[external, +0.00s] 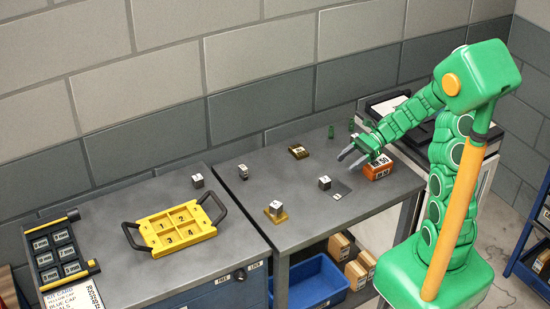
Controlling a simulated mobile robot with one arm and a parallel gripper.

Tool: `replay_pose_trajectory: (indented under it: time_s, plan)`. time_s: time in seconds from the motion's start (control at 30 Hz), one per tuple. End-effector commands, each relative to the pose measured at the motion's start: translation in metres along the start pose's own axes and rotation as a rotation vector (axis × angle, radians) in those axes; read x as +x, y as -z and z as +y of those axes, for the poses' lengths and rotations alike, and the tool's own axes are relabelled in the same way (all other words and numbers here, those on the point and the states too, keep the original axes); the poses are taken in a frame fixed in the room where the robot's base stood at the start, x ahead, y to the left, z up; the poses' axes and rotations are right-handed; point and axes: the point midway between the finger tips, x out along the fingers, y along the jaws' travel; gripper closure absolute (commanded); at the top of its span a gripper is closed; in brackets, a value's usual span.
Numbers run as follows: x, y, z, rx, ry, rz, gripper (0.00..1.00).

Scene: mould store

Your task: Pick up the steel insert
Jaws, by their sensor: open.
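Several small grey metal blocks with white labels stand on the benches, and I cannot tell from the labels which one is the steel insert. One block (324,183) is on the right bench, below and left of my gripper. Another block (276,207) sits on a small brass-coloured plate near the front of that bench. A third block (243,172) is at its left edge, and one more block (198,181) is on the left bench. My gripper (350,157) is open and empty above the right bench, apart from all of these blocks.
A brass block (299,151) and small green pieces (331,132) are farther back. A yellow divided tray (176,227) with black handles and a black rack (58,250) occupy the left bench.

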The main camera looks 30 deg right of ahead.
Motion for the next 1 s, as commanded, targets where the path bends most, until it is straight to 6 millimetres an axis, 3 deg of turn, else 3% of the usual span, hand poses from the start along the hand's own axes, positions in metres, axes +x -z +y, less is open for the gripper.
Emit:
replay_pose_trajectory:
  time_s: [0.4, 0.67, 1.0]
  plan:
    - [0.052, 0.000, 0.000, -0.002, -0.002, 0.001, 0.36]
    - [0.064, 0.000, 0.001, -0.002, -0.003, 0.000, 0.36]
    - [0.107, 0.000, 0.001, -0.002, -0.005, 0.000, 0.36]
